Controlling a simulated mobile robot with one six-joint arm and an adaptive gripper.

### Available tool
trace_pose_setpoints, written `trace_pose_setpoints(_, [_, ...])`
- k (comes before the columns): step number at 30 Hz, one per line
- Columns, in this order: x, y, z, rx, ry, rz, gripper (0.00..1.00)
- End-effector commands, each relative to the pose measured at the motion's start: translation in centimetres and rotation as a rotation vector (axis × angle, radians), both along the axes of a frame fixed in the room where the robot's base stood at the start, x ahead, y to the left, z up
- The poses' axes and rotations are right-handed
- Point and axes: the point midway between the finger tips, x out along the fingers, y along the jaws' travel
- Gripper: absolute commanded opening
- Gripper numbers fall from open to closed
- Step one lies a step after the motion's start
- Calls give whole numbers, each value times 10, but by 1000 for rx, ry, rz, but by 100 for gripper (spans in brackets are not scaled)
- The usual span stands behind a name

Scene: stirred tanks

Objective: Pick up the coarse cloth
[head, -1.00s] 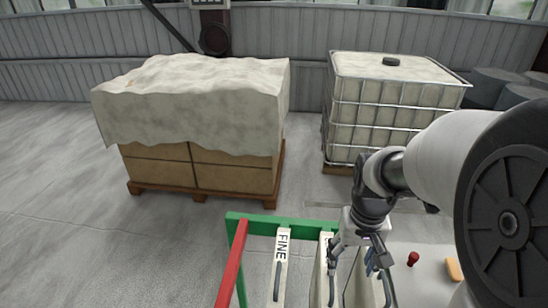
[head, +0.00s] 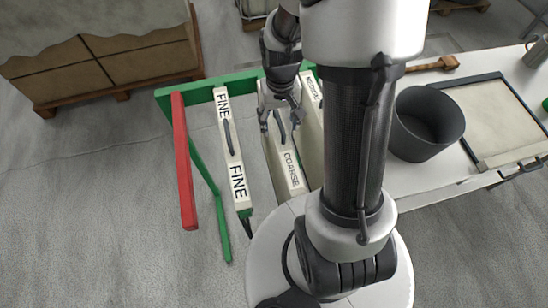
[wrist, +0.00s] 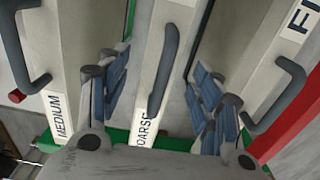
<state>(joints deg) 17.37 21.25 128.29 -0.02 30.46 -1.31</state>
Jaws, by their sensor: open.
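The coarse cloth is a pale panel (head: 292,172) with a COARSE label and a dark grey handle, hanging in the rack between the FINE and MEDIUM panels. In the wrist view it (wrist: 148,45) runs down the middle, its label partly hidden by my gripper. My gripper (head: 281,124) is open above the panel near its handle. In the wrist view its blue-padded fingers (wrist: 155,85) stand on either side of the coarse handle, with visible gaps and no clear contact.
The FINE panel (head: 232,160) hangs to the left and the MEDIUM panel (wrist: 62,75) on the other side, both close to my fingers. A red bar (head: 183,160) and green rail (head: 178,92) frame the rack. A dark bucket (head: 427,122) stands on the white table (head: 403,178).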

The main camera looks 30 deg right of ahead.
Motion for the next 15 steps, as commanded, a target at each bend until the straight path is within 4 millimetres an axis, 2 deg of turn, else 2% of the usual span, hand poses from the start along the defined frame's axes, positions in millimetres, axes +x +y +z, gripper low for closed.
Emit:
trace_pose_setpoints(5, [-1, 0, -14, 1, 3, 0, 59])
trace_pose_setpoints(12, [-1, 0, -49, 0, 2, 0, 59])
trace_pose_setpoints(15, [-1, 0, -55, -1, 0, 0, 59])
